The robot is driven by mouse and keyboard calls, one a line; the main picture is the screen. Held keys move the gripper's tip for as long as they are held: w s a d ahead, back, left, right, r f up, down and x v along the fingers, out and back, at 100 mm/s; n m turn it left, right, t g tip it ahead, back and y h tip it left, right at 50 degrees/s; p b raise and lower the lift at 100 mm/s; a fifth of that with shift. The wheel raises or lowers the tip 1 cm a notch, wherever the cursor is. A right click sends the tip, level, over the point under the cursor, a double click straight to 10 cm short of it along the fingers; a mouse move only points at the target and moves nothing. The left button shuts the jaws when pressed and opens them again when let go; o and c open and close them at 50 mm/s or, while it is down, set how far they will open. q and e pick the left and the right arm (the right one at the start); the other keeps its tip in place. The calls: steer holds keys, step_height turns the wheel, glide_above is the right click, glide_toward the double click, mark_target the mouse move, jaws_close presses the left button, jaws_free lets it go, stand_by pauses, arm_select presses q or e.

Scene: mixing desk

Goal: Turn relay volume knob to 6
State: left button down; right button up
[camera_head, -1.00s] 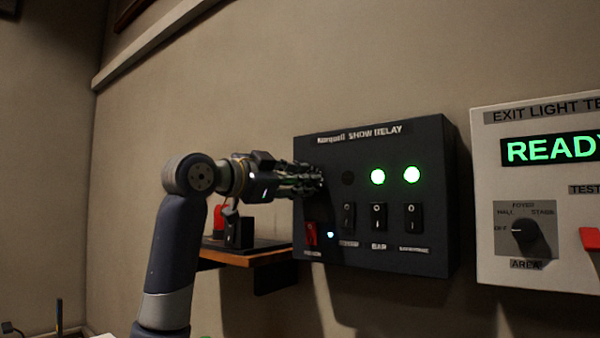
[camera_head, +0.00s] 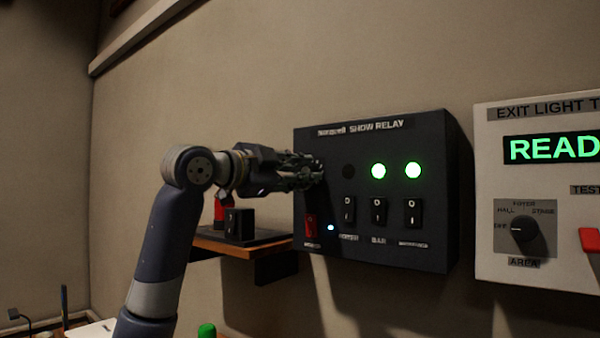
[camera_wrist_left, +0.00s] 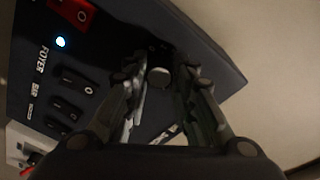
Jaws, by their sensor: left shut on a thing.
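The dark show relay box (camera_head: 440,245) is mounted on the wall, and its volume knob is mostly hidden behind my fingers in the head view. My left gripper (camera_head: 317,171) reaches in from the left to the box's upper left face. In the left wrist view, a round knob (camera_wrist_left: 158,77) sits between the fingertips of my left gripper (camera_wrist_left: 160,82), which is shut on it. The knob's pointer and any scale numbers cannot be read. My right gripper is not in view.
Below are a red switch (camera_head: 310,226) and several black rocker switches (camera_head: 379,212). A small shelf (camera_head: 240,245) holds a black item left of the box. The exit light tester (camera_head: 540,270) hangs at right.

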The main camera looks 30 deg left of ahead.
arm_select(q)
steer(key=c, duration=1.3)
jaws_free()
steer(key=s, duration=0.4)
steer(key=s+a, duration=0.1)
steer(key=s, duration=0.3)
steer(key=s+a, duration=0.1)
steer(key=s, duration=0.2)
steer(key=shift+s, duration=0.4)
